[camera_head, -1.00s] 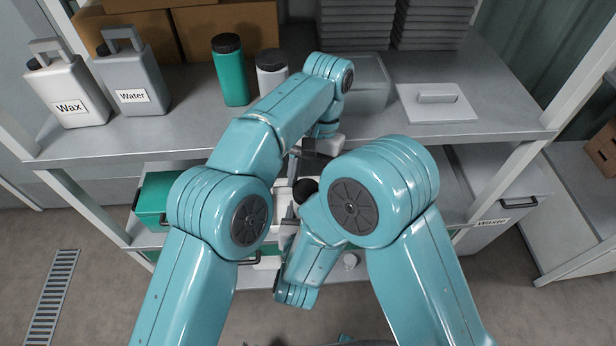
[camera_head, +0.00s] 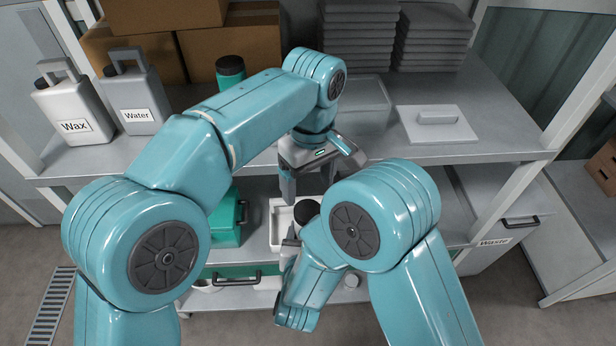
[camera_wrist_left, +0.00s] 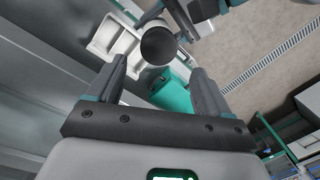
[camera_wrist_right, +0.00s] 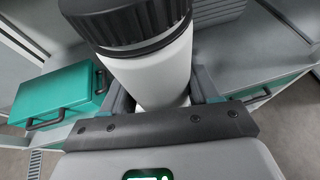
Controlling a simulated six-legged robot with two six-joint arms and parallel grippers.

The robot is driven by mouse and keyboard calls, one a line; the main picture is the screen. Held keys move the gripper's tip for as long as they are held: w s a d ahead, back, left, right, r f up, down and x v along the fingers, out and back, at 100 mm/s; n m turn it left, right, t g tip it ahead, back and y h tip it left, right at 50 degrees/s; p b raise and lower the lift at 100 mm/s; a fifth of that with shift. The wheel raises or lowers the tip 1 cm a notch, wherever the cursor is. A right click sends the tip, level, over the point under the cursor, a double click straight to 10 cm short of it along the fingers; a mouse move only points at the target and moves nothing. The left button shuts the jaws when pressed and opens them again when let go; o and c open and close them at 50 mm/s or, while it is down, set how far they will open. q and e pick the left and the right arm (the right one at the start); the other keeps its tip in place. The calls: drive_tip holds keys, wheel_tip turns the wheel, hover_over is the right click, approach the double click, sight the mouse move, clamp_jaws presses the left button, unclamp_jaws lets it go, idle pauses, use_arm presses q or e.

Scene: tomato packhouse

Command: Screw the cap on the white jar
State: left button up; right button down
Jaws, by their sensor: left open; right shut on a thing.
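The white jar (camera_wrist_right: 160,75) is upright or slightly tilted in my right gripper (camera_wrist_right: 163,95), whose fingers are shut on its body. The black ribbed cap (camera_wrist_right: 128,20) sits on the jar's top, with a thin dark ring below it; I cannot tell how tight it is. In the head view the cap (camera_head: 306,211) shows above my right arm, which hides most of the jar. My left gripper (camera_head: 308,190) is open and empty, pointing down just above the cap. In the left wrist view the cap (camera_wrist_left: 158,45) lies beyond and between the open fingertips (camera_wrist_left: 155,72).
A white tray (camera_head: 280,212) and a green box (camera_head: 228,225) stand on the lower shelf behind the jar. The upper shelf holds Wax (camera_head: 75,112) and Water (camera_head: 135,100) jugs, a green bottle (camera_head: 230,72), a clear bin (camera_head: 362,108) and a grey lid (camera_head: 436,125).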

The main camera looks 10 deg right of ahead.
sight(308, 210)
use_arm(q)
drive_tip(key=n, duration=0.1)
drive_tip(key=r+n, duration=0.1)
drive_tip(key=shift+s+r+n+t, duration=0.1)
drive_tip(key=shift+s+n+t, duration=0.1)
drive_tip(key=shift+n+t, duration=0.1)
drive_tip(key=shift+a+f, duration=0.1)
drive_tip(key=shift+f, duration=3.9)
drive_tip(key=c, duration=1.2)
